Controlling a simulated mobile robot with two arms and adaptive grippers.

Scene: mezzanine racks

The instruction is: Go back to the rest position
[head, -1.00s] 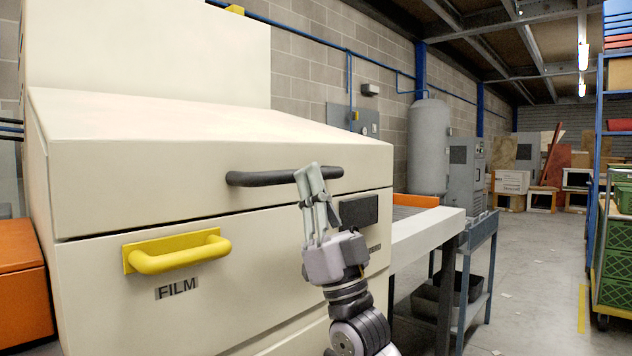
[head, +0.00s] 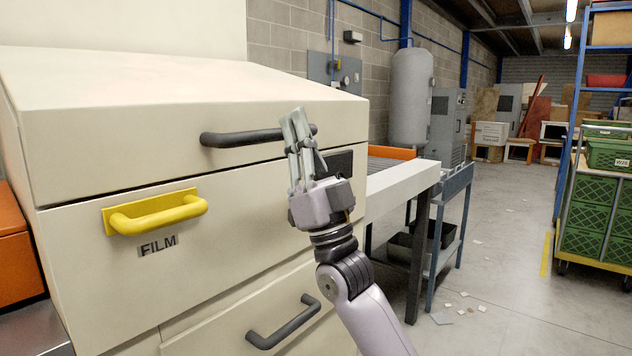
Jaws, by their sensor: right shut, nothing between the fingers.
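My right gripper (head: 290,118) is shut and empty, its fingers pointing up. In the head view it stands in front of the cream machine (head: 80,270) and overlaps the right part of the black lid handle (head: 240,138). I cannot tell whether it touches the handle. The lid (head: 150,95) is down. My right arm comes in from the lower right. My left gripper is not in view.
A yellow handle (head: 160,212) marked FILM and a lower black handle (head: 285,322) jut from the machine's front. A white conveyor table (head: 400,190) stands to the right. Green crates (head: 590,200) sit on a cart at far right.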

